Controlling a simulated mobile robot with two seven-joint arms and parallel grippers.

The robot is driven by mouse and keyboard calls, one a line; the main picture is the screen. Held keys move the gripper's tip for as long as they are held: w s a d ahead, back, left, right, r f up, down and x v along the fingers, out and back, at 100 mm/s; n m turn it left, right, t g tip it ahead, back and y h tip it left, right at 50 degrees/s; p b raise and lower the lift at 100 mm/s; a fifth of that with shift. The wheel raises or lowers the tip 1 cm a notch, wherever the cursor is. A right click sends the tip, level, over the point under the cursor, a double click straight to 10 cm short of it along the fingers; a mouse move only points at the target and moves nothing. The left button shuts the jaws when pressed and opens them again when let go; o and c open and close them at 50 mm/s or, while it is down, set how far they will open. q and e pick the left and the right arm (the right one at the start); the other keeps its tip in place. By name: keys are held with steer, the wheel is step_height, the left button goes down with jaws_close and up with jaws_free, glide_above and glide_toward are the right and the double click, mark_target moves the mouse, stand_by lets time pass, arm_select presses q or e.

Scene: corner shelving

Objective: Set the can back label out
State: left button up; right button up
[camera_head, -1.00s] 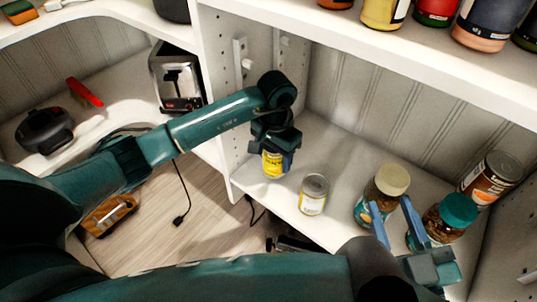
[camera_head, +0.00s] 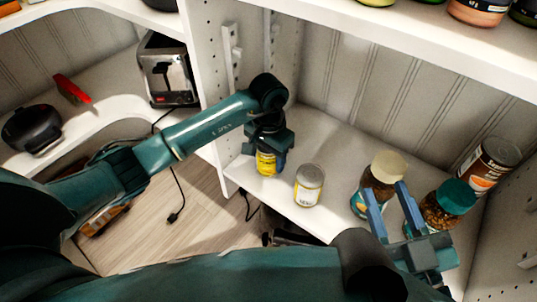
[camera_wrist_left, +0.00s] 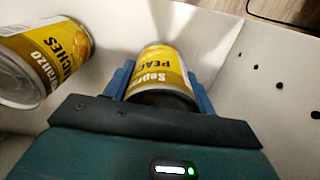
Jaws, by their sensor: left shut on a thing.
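My left gripper (camera_head: 268,150) is shut on a yellow peach can (camera_head: 267,163), low over the shelf's left end; I cannot tell whether it touches the board. A second peach can (camera_head: 309,186) stands upright to the right of the gripper in the head view. Its label (camera_wrist_left: 55,45) also shows in the left wrist view. My right gripper (camera_head: 394,212) is open and empty, near the jars.
The white shelf (camera_head: 335,150) also bears a cream-lidded jar (camera_head: 380,183), a green-lidded jar (camera_head: 448,205) and a brown can (camera_head: 488,166). An upper shelf (camera_head: 430,50) with jars overhangs. A perforated side panel (camera_head: 212,70) borders the left end. A toaster (camera_head: 168,72) stands beyond it.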

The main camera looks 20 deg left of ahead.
arm_select(q)
steer(key=shift+f, duration=0.25)
arm_select(e)
steer(key=shift+f, duration=0.3)
arm_select(q)
steer(key=o, duration=1.4)
step_height(320, 180, up, 7)
steer(key=shift+w+f+p, duration=0.1)
steer(key=shift+f+p, duration=0.1)
steer(key=shift+p, duration=0.75)
step_height(320, 180, up, 6)
steer(key=shift+f+p, duration=0.2)
steer(key=shift+p, duration=0.55)
steer(key=shift+r, duration=0.45)
arm_select(e)
steer(key=shift+s+d+r+n+h, duration=0.15)
steer(key=shift+d+r+n+h, duration=0.15)
steer(key=shift+n, duration=0.1)
arm_select(q)
steer(key=shift+s, duration=0.25)
arm_select(e)
steer(key=shift+s, duration=0.1)
